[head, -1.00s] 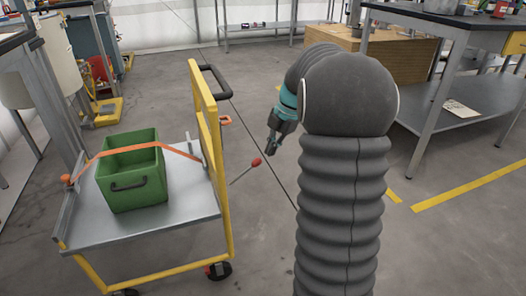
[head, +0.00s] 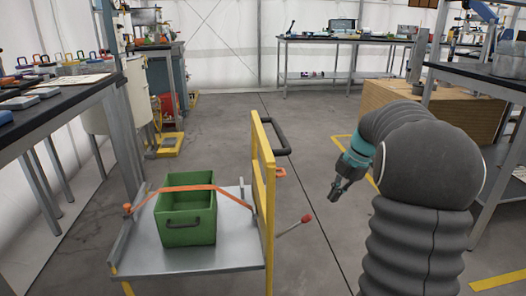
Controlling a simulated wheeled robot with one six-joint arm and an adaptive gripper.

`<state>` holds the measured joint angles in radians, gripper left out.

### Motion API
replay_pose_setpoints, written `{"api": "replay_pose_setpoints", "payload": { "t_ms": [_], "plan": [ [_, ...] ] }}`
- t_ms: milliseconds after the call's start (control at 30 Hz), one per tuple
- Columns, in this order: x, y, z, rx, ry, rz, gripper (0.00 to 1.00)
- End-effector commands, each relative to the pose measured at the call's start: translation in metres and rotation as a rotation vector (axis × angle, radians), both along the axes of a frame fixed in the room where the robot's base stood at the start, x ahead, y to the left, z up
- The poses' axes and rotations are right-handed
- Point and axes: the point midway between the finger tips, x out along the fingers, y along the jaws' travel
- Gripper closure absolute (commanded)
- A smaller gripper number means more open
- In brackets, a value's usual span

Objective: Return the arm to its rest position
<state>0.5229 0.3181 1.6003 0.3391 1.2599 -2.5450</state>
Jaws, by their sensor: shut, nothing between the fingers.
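My gripper (head: 336,194) is at the end of my grey arm, right of centre in the head view. It points down and to the left, in the air over open floor, with nothing in it. It is shut, and its fingers look small and dark. My arm's big grey joint and ribbed sleeve fill the lower right and hide part of the floor.
A yellow-framed cart (head: 262,200) stands left of my gripper. It carries a green bin (head: 187,228) under an orange strap (head: 178,188). A red-tipped lever (head: 305,219) sticks out on its right. Workbenches (head: 60,105) line the left; a wooden crate (head: 400,103) stands behind my arm.

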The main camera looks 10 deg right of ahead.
Motion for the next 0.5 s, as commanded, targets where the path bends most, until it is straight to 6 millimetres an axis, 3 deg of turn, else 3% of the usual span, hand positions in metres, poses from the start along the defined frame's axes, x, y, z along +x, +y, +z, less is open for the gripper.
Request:
{"api": "replay_pose_setpoints", "payload": {
  "t_ms": [167, 333, 500],
  "plan": [
    [0.001, 0.000, 0.000, 0.013, 0.025, -0.094, 1.00],
    [0.002, -0.005, -0.004, 0.035, 0.095, -0.380, 1.00],
    [-0.009, -0.006, -0.026, 0.056, 0.209, -0.716, 1.00]
  ]
}}
